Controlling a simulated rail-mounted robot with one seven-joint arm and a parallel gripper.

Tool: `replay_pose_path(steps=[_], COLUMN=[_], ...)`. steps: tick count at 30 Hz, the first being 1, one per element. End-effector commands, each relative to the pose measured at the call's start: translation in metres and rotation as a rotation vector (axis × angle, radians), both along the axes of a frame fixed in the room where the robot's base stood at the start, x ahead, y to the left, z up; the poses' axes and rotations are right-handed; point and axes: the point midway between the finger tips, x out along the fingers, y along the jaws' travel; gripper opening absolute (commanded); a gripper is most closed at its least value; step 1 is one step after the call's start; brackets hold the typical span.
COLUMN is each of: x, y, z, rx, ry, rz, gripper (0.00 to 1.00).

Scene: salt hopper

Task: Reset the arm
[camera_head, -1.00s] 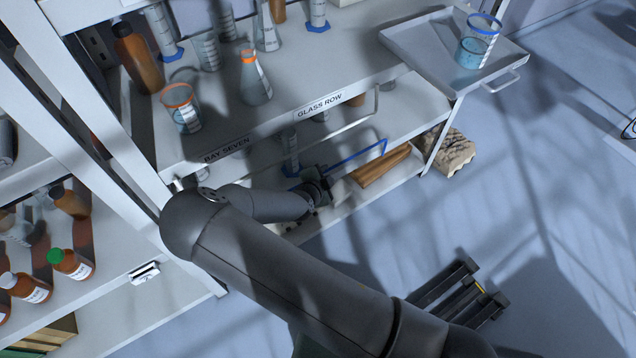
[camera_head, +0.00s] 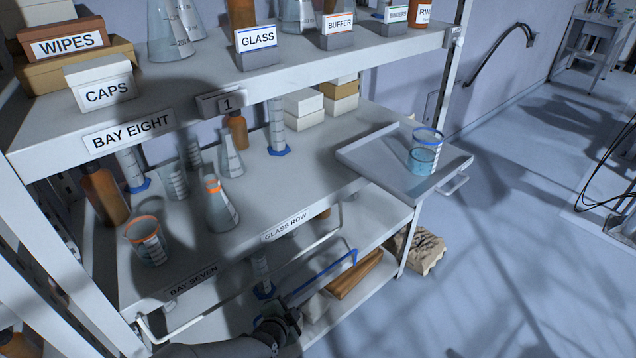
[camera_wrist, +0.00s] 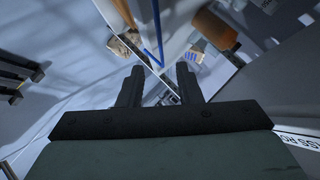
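My gripper (camera_head: 290,312) is low in front of the shelf unit, beside the lower shelf, at the bottom of the head view. In the wrist view its two dark fingers (camera_wrist: 160,88) stand apart with nothing visibly held between them. A thin blue bar (camera_head: 325,273) on the lower shelf runs from near the gripper toward the right; it also shows beyond the fingers in the wrist view (camera_wrist: 158,30). I cannot tell whether the gripper touches it. Most of my arm is out of the head view.
The glass row shelf (camera_head: 285,185) above holds an orange-rimmed beaker (camera_head: 147,240), flasks and bottles. A metal rail (camera_head: 240,292) runs along the front. A pulled-out tray (camera_head: 375,168) carries a blue-rimmed beaker (camera_head: 424,152).

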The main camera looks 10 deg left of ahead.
Motion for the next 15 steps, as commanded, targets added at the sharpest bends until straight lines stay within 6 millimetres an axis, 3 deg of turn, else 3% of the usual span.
replay_pose_path(steps=[4, 7, 11, 15], x=[0.004, 0.014, 0.024, 0.013], y=[-0.008, -0.034, -0.094, -0.167], z=[0.008, 0.028, 0.072, 0.121], rx=[0.066, 0.272, 0.698, 1.149], ry=[-0.009, -0.047, -0.180, -0.429], rz=[-0.070, -0.298, -0.803, -1.402], gripper=[0.32, 0.32, 0.32, 0.32])
